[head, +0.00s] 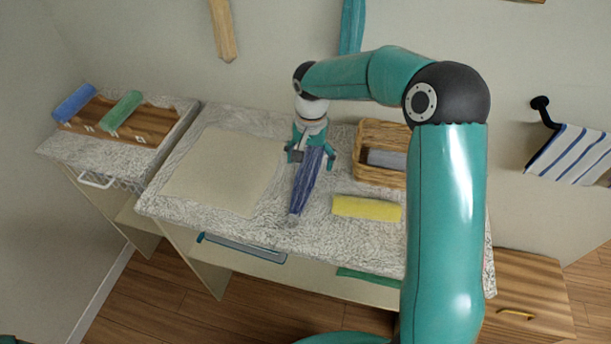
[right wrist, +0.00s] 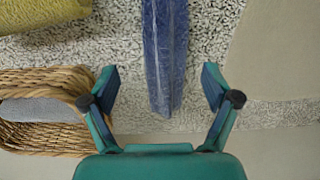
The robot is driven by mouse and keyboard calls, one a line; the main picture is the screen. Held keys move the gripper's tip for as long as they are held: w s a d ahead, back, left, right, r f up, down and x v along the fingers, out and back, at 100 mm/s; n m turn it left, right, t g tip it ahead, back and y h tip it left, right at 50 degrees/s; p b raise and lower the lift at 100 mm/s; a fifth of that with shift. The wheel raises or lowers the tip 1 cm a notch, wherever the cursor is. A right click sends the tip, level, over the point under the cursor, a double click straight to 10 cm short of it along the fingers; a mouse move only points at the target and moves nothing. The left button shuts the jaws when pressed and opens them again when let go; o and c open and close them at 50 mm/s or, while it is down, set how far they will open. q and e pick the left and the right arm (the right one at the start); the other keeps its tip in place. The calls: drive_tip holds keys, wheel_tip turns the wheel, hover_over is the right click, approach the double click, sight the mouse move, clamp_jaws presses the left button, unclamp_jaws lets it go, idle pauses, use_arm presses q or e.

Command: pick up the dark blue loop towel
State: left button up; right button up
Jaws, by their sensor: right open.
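The dark blue loop towel (head: 305,187) is a long narrow roll lying on the speckled countertop. In the right wrist view the towel (right wrist: 165,50) runs down from the top edge and its near end lies between the two fingers. My right gripper (head: 311,160) is above the towel's far end in the head view, with a finger on either side. In the right wrist view the gripper (right wrist: 165,92) is open, with gaps between both fingers and the towel. My left gripper is not in view.
A wicker basket (head: 360,155) stands just right of the gripper. A yellow towel (head: 367,208) lies in front of it. A beige mat (head: 222,170) covers the counter to the left. A wooden rack (head: 148,127) holds blue (head: 75,102) and green (head: 121,110) rolls.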

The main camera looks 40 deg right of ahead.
sight(307, 172)
drive_tip(key=shift+f, duration=0.3)
drive_tip(key=f, duration=0.2)
drive_tip(key=a+f+p, duration=0.1)
drive_tip(key=f, duration=0.1)
drive_tip(key=shift+p, duration=0.3)
drive_tip(key=shift+w+f, duration=0.1)
drive_tip(key=shift+f, duration=0.3)
drive_tip(key=c, duration=1.3)
drive_tip(key=shift+r, duration=0.1)
